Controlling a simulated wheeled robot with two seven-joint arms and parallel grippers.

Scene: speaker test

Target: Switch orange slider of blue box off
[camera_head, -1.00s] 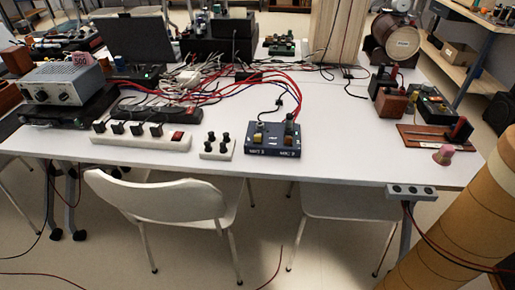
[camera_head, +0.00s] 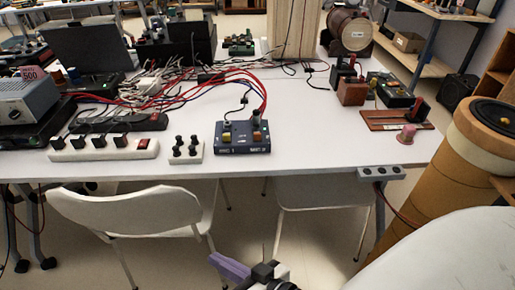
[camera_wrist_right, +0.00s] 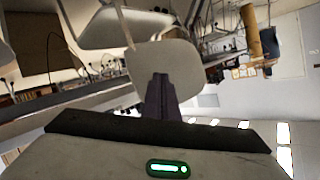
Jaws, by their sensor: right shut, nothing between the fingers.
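The blue box (camera_head: 243,146) sits near the front edge of the white table in the head view, with red and dark cables at its back. Two small sliders show on its top: a yellow one (camera_head: 227,137) on the left and an orange one (camera_head: 257,137) on the right. Their exact positions are too small to tell. My right gripper (camera_head: 226,265) is low at the bottom of the head view, in front of the table and well apart from the box. Its purple fingers (camera_wrist_right: 160,92) are shut and empty in the wrist view. My left gripper is not in view.
A white power strip (camera_head: 104,149) and a small white block with black knobs (camera_head: 186,151) stand left of the box. A wooden board (camera_head: 396,119) lies to the right. White chairs (camera_head: 135,218) stand at the table's front. A tan cylinder (camera_head: 470,150) rises at right.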

